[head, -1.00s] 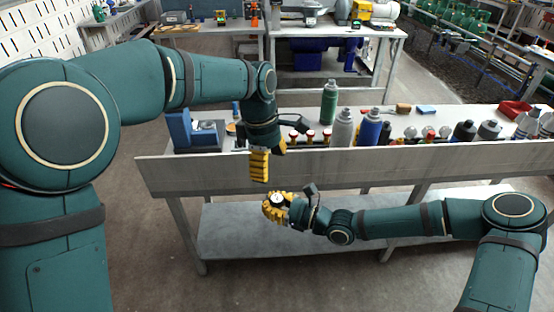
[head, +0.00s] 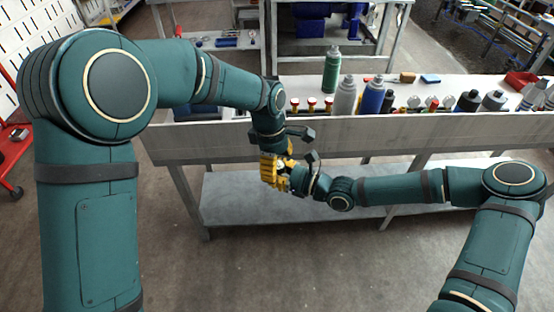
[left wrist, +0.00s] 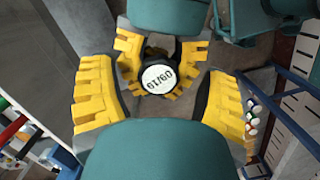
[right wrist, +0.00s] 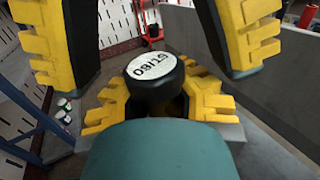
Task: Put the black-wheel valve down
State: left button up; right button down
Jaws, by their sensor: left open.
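The black-wheel valve (right wrist: 153,92) shows in the right wrist view as a black round body with a white printed disc on top. My right gripper (right wrist: 158,102) is shut on it and holds it in front of the bench. In the left wrist view the disc of the valve (left wrist: 158,78) faces the camera between the right fingers. My left gripper (left wrist: 160,90) is open, its two yellow fingers on either side of the right gripper and valve, apart from the disc. In the head view the left gripper (head: 279,160) is directly over the right one, and the valve is mostly hidden.
The bench (head: 215,142) has a raised front board just behind the grippers. A green bottle (head: 331,70), a grey bottle (head: 345,97), a blue bottle (head: 372,98) and several small valves stand on it. A lower shelf (head: 240,200) is bare. A red tray (head: 521,83) lies at the right.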

pick_arm(q)
grip_shut()
pick_arm(e)
jog(key=c, duration=1.1)
grip_release()
jog(key=shift+o, duration=0.2)
